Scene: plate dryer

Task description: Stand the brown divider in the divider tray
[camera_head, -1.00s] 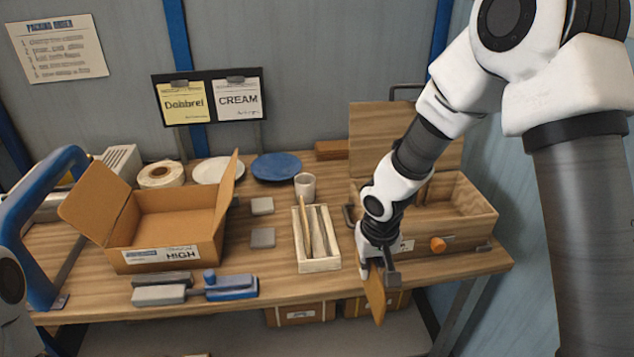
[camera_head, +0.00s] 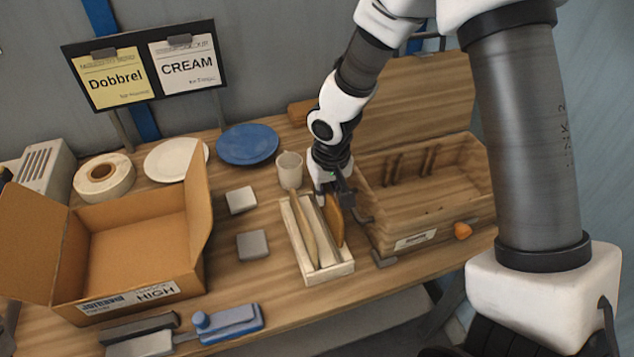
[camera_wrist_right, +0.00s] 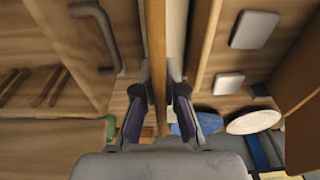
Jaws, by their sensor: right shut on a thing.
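The brown divider (camera_head: 335,222) is upright, on edge, at the right side of the divider tray (camera_head: 335,271). My right gripper (camera_head: 336,196) is shut on its upper part, above the far right part of the tray. In the right wrist view the divider (camera_wrist_right: 156,45) passes between the two fingers (camera_wrist_right: 161,95). I cannot tell whether its lower edge is inside the tray or touches its floor. Another tan divider (camera_head: 305,232) stands in the tray to the left. My left gripper is not in view.
A wooden box with raised lid (camera_head: 415,242) stands close to the tray's right. A white cup (camera_head: 289,168) is behind it. Two grey blocks (camera_head: 252,245) and an open cardboard box (camera_head: 135,245) lie left. A blue plate (camera_head: 247,145) is at the back.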

